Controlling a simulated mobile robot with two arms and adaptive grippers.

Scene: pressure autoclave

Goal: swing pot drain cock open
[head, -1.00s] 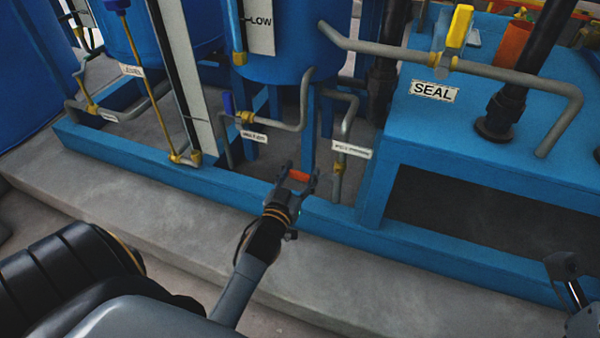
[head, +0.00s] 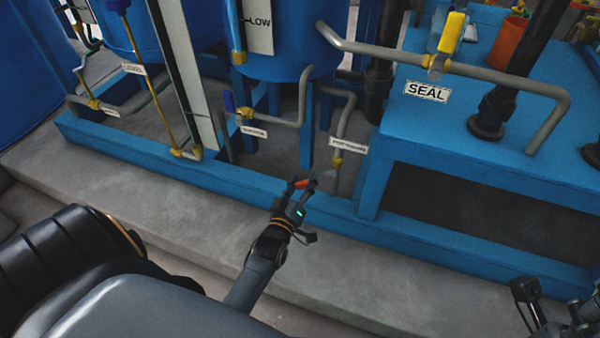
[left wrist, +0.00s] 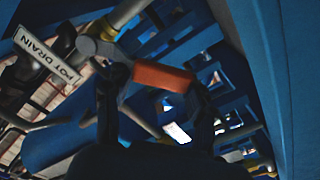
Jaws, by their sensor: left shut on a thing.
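The pot drain cock shows as a brass-coloured fitting (head: 337,163) on a grey pipe below a white label (head: 348,146). In the left wrist view the label reads POT DRAIN (left wrist: 45,55). The cock's orange-red handle (head: 301,184) lies between the fingers of my left gripper (head: 303,185). In the left wrist view the handle (left wrist: 161,76) spans the space between the dark fingertips, and my left gripper (left wrist: 155,95) is shut on it.
A blue frame rail (head: 240,186) runs just behind my left gripper. A grey pipe with a blue-handled valve (head: 229,102) stands to the left. A yellow-handled valve (head: 450,32) is above the SEAL label (head: 426,91). The concrete plinth (head: 350,255) in front is bare.

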